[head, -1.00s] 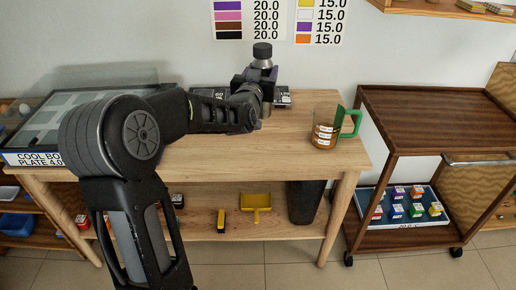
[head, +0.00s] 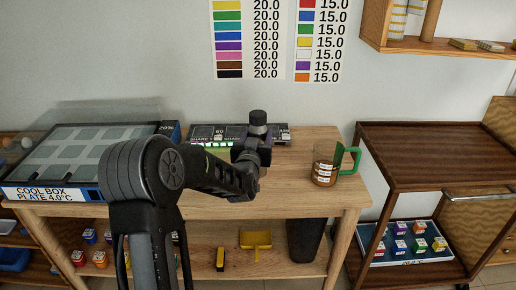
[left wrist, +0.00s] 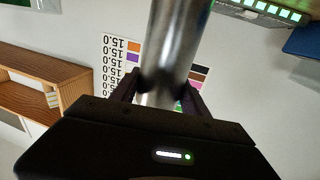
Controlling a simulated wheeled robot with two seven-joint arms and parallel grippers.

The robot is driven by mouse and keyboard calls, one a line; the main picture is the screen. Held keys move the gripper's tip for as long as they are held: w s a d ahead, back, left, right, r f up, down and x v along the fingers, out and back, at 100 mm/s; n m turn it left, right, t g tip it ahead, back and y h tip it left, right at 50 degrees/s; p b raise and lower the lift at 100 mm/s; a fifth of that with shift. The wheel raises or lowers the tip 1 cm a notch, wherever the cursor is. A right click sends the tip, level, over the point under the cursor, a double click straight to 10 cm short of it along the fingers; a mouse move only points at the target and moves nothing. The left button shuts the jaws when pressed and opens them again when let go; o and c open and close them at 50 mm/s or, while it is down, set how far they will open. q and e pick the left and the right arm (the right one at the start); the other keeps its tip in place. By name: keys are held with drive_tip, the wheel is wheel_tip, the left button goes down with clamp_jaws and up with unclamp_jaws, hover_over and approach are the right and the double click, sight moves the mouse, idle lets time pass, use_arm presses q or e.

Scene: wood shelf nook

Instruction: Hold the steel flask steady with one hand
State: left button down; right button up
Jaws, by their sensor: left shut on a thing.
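The steel flask (head: 258,131) has a black cap and shows in the head view above the middle of the wooden table (head: 290,195). My left gripper (head: 250,152) is shut around it. In the left wrist view the flask's shiny metal body (left wrist: 178,45) stands between the two dark fingers of my left gripper (left wrist: 163,92). The lower part of the flask is hidden behind the gripper and wrist in the head view. I cannot tell whether its base touches anything. My right gripper is in neither view.
A black shaker unit (head: 205,134) sits at the table's back, behind my wrist. A clear jug with a green handle (head: 325,165) stands to the right. A cool box plate (head: 50,193) fills the table's left. The table's front right is bare. A brown cart (head: 430,155) stands further right.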

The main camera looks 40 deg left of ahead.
use_arm(q)
wheel_tip(320, 180, down, 4)
drive_tip(key=shift+r, duration=0.2)
idle(0.3)
drive_tip(key=shift+f, duration=0.1)
drive_tip(key=shift+f, duration=0.1)
drive_tip(key=c, duration=0.6)
unclamp_jaws()
drive_tip(key=shift+o, duration=0.2)
